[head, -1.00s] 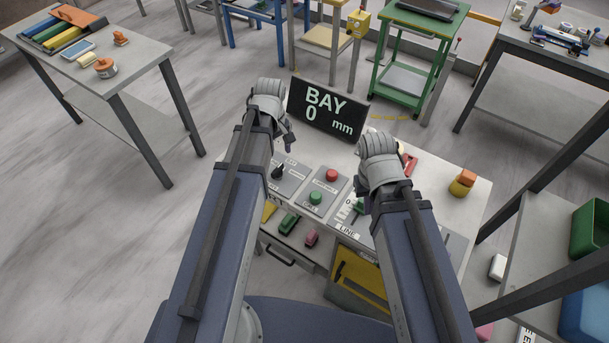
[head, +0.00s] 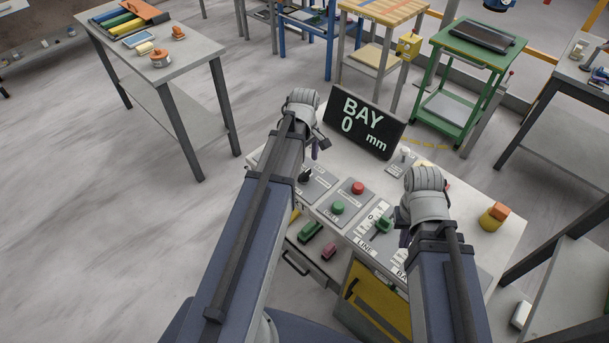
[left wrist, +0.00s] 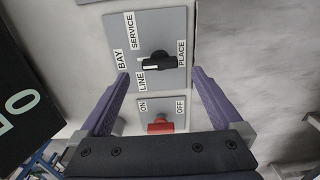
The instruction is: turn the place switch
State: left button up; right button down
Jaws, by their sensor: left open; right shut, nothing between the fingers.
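The place switch is a black rotary knob with a white mark on a grey plate labelled PLACE. It shows in the left wrist view (left wrist: 158,62) and at the left of the console in the head view (head: 306,176). Its white mark faces left, towards the BAY and LINE labels; SERVICE is also printed there. My left gripper (left wrist: 160,100) is open, with the knob framed between its purple fingers but apart from them. In the head view my left gripper (head: 317,146) hangs above the console's back left. My right gripper (head: 402,236) is shut and empty over the console's right part.
A black display (head: 363,122) reading BAY 0 mm stands behind the controls. A red ON/OFF switch (left wrist: 160,125) is close to the place switch.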

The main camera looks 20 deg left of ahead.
aim_at(304, 172)
pick_arm(q)
notch_tip(304, 172, down, 5)
jog(key=b, duration=0.3)
jog(key=shift+r+b, duration=0.2)
jog(key=shift+b, duration=0.15)
pick_arm(e)
notch_tip(304, 172, down, 5)
jog(key=shift+r, duration=0.15)
pick_arm(q)
jog(key=c, duration=1.4)
jog(key=shift+m, duration=0.3)
jog(key=m, duration=0.3)
jog(key=shift+m, duration=2.6)
